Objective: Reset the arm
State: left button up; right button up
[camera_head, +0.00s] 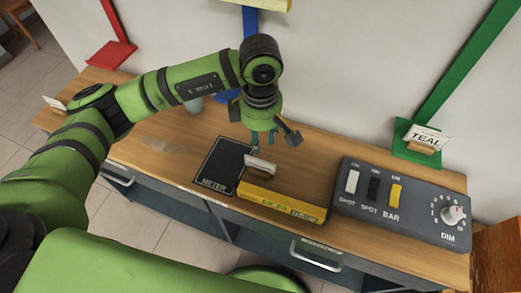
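My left arm (195,82) is green with black bands and comes in from the left, bent over the wooden desk (165,150). My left gripper (264,138) points down above the desk, with its dark fingers spread apart. I see nothing held between them. It appears above the far edge of a black pad marked METER (222,165) and a small pale card (261,164). The gap to them is hard to judge. My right gripper is not in view.
A yellow box (280,205) lies near the desk's front edge. A dark switch panel (400,205) with a DIM knob stands at the right. A green stand (418,155) bears a TEAL card (428,138). A red stand (112,54) is at the back left. The desk's left part is mostly clear.

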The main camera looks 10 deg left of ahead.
pick_arm(q)
notch_tip(320, 180, up, 2)
jog(key=shift+r, duration=0.1)
dwell(0.5)
